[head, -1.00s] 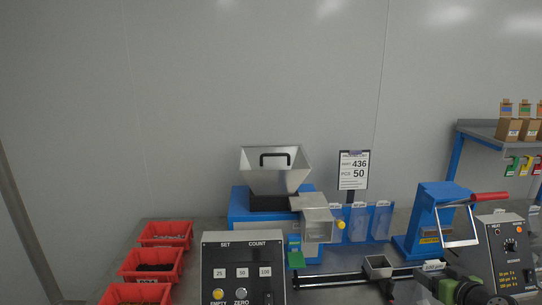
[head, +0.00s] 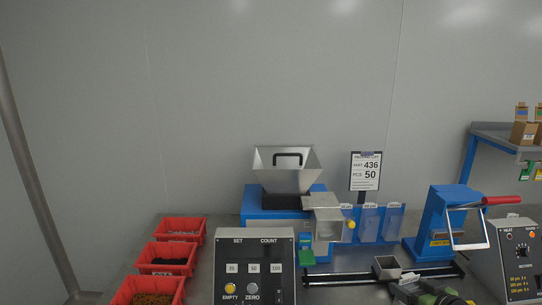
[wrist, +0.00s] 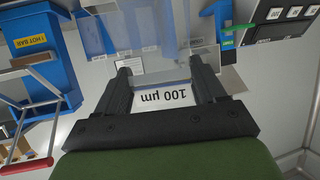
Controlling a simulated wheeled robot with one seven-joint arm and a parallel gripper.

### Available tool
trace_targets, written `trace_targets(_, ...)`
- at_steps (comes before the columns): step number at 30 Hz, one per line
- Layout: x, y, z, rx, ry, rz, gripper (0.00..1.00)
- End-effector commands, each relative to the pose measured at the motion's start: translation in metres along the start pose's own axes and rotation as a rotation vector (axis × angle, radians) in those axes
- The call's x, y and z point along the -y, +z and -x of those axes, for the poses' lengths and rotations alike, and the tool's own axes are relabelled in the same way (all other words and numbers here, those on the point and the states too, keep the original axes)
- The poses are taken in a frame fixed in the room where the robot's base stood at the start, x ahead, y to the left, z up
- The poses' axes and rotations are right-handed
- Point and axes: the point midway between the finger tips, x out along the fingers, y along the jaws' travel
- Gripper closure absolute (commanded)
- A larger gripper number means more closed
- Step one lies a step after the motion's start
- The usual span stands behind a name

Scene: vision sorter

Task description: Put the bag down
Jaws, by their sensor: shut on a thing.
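My gripper (wrist: 163,88) is shut on a clear bag with a white label (wrist: 166,97) reading "100 µm". The label lies between the two dark fingers in the wrist view. The bag's clear lower part is hard to tell from the clear things behind it.
A blue rack of clear labelled bags (head: 368,222) stands behind the funnel. A blue hot-bar press (head: 445,220) with a red handle and a heat control box (head: 517,262) are at right. A hopper (head: 286,172), a count panel (head: 254,268) and red bins (head: 170,257) are at left.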

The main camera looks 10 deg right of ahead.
Motion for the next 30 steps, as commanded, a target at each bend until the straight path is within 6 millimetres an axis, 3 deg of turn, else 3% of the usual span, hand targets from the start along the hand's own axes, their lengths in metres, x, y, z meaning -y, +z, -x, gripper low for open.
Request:
trace_targets(7,0.079,0.010,-0.031,-0.001,-0.211,0.080,0.77)
trace_targets(12,0.157,0.020,-0.045,-0.001,-0.414,0.164,0.77)
trace_targets(18,0.242,0.030,-0.043,0.000,-0.636,0.259,0.77)
trace_targets(21,0.275,0.034,-0.038,0.000,-0.724,0.296,0.77)
trace_targets(25,0.307,0.037,-0.030,-0.001,-0.810,0.333,0.77)
trace_targets(30,0.326,0.040,-0.024,-0.001,-0.865,0.357,0.77)
